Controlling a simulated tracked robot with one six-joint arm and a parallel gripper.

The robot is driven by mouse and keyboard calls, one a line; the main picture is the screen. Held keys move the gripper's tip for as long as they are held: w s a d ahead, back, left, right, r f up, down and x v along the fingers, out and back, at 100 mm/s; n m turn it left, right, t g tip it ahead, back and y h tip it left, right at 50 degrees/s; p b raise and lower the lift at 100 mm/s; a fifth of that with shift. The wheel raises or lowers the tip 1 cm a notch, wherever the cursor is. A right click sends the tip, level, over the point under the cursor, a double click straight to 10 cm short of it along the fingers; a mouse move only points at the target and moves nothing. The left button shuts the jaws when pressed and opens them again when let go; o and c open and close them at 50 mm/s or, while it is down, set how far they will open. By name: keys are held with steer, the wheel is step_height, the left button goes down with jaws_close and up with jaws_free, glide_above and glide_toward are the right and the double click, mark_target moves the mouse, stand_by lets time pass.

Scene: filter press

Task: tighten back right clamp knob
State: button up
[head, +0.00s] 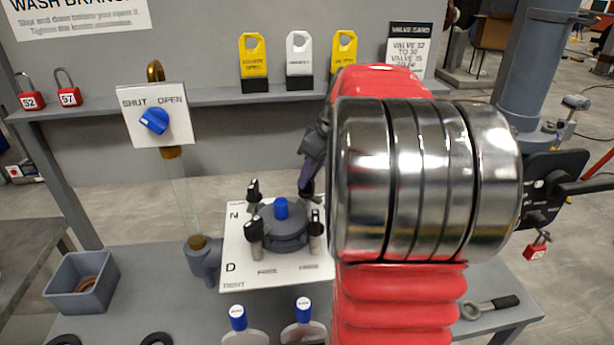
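The filter press (283,228) is a round dark grey housing with a blue cap (281,208), on a white plate (240,272). Black clamp knobs show at its back left (253,190), front left (254,229) and front right (316,217). My gripper (307,188) points down at the back right of the housing, where the back right knob is hidden or cannot be told apart from the dark fingers. Whether the fingers are shut on it is too small and covered to tell. My red arm with chrome rings blocks the view to the right.
A panel with a blue valve handle (154,121) and a clear pipe stand left of the plate. A grey bin (82,284) sits at the left. Two blue-capped bottles (238,318) (303,309) stand in front. A shelf (215,96) with tags and padlocks runs behind. A wrench (489,307) lies at right.

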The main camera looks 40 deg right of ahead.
jaws_close()
steer(key=shift+a, duration=0.2)
steer(key=shift+d, duration=0.15)
steer(key=shift+m, duration=0.6)
steer(key=shift+m+h, duration=0.4)
steer(key=shift+m, duration=0.1)
steer(key=m+h, duration=0.1)
steer(key=m, duration=0.3)
steer(key=m+h, duration=0.1)
steer(key=m, duration=0.1)
steer(key=shift+w+a+m+g+h, duration=0.1)
steer(key=shift+a+m+g+h, duration=0.2)
steer(key=shift+m+g, duration=0.1)
steer(key=m, duration=0.2)
steer(key=m+g+h, duration=0.1)
steer(key=m, duration=0.1)
steer(key=shift+w+a+m, duration=0.15)
steer(key=shift+m, duration=0.15)
steer(key=shift+w+m+g+h, duration=0.15)
steer(key=shift+m+g, duration=0.3)
steer(key=shift+m, duration=0.6)
steer(key=shift+m+g+h, duration=0.25)
steer(key=shift+m+g, duration=0.2)
steer(key=shift+m, duration=0.6)
